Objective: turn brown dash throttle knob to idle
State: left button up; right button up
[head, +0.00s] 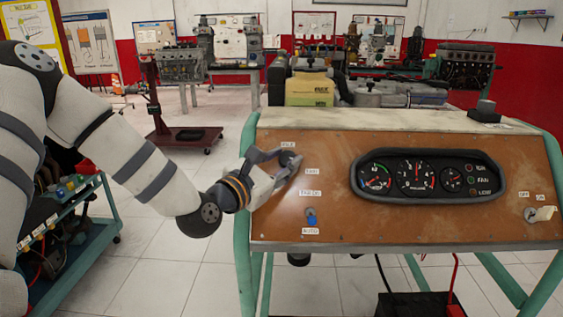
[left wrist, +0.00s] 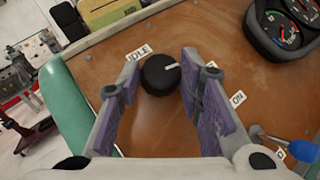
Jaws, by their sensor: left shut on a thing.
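The throttle knob (left wrist: 157,80) is round and black with a white pointer line, on the upper left of the brown dash panel (head: 330,215). In the left wrist view its pointer aims right and slightly up, away from the IDLE label (left wrist: 138,53) at its upper left. The IDLE label (head: 288,144) is above the knob in the head view. My left gripper (head: 289,160) reaches the knob from the left and is shut on it, with a finger on either side in the wrist view (left wrist: 160,77). My right gripper is out of view.
Below the knob is a blue-tipped toggle switch (head: 311,217) with FAN ON and AUTO labels. A gauge cluster (head: 418,176) sits at mid-panel and a pale key switch (head: 541,214) at right. A green frame (head: 243,200) borders the panel. Engine parts stand behind.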

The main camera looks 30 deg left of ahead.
pick_arm(q)
jog(key=shift+d+f+n, duration=0.15)
jog(key=shift+f+n, duration=0.05)
jog(key=shift+n, duration=0.1)
dwell(0.4)
jog(key=shift+d+f+n+y, duration=0.1)
jog(key=shift+f+n+y, duration=0.05)
jog(key=shift+n+y, duration=0.9)
jog(key=n+y, duration=0.3)
jog(key=shift+d+n, duration=0.1)
jog(key=shift+n, duration=0.25)
jog(key=shift+d+n+y, duration=0.1)
jog(key=shift+n+y, duration=0.7)
jog(key=shift+y, duration=0.15)
jog(key=shift+n, duration=0.4)
jog(key=o, duration=1.1)
jog(key=shift+w, duration=0.15)
